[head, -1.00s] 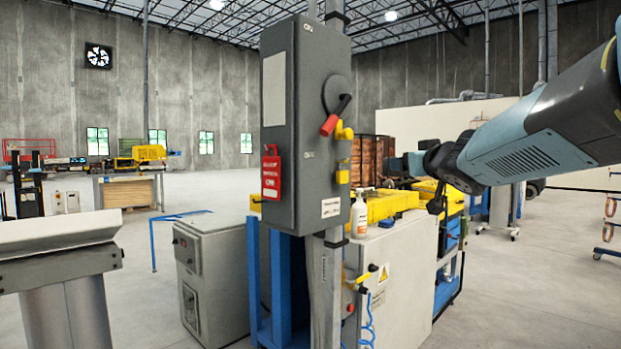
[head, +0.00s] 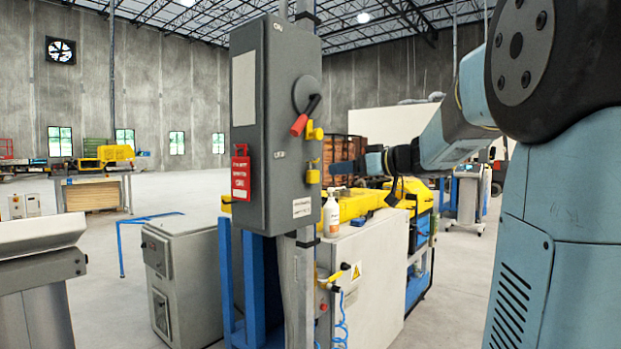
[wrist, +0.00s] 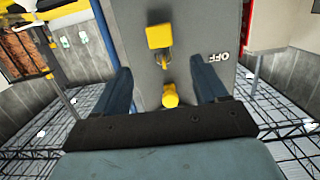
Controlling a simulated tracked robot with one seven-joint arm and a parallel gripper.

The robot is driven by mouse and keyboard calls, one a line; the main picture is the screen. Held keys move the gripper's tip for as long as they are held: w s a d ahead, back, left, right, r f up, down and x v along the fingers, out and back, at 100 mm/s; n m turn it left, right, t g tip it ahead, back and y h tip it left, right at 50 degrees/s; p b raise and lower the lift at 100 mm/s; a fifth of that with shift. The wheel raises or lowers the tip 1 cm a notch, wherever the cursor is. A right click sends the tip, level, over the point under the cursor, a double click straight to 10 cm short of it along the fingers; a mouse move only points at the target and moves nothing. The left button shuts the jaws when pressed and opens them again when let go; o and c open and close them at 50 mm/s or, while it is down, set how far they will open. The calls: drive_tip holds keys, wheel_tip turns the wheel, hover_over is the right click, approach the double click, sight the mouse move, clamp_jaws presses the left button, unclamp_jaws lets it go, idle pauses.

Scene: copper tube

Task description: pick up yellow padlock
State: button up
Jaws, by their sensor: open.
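A yellow padlock (head: 313,172) hangs on the right side of the grey switch box (head: 272,100), below a second yellow fitting (head: 314,132). The wrist view is upside down. There the padlock (wrist: 159,36) shows as a square yellow body with its shackle, beyond my fingertips. The rounded yellow fitting (wrist: 170,95) appears between my fingers, closer to the palm in the picture. My gripper (head: 336,168) is open and empty, its fingers pointing left at the box side close to the padlock. The wrist view shows my gripper (wrist: 163,75) with both fingers apart. I cannot tell whether they touch anything.
A red-and-black switch handle (head: 305,116) sticks out above the padlock. Below stand a white spray bottle (head: 332,215) and a pale cabinet (head: 370,265). Open floor lies at the right.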

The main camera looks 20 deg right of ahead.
sight(315, 174)
drive_tip(key=x, duration=0.9)
drive_tip(key=shift+s+f, duration=0.15)
drive_tip(key=shift+f, duration=0.05)
drive_tip(key=c, duration=1.2)
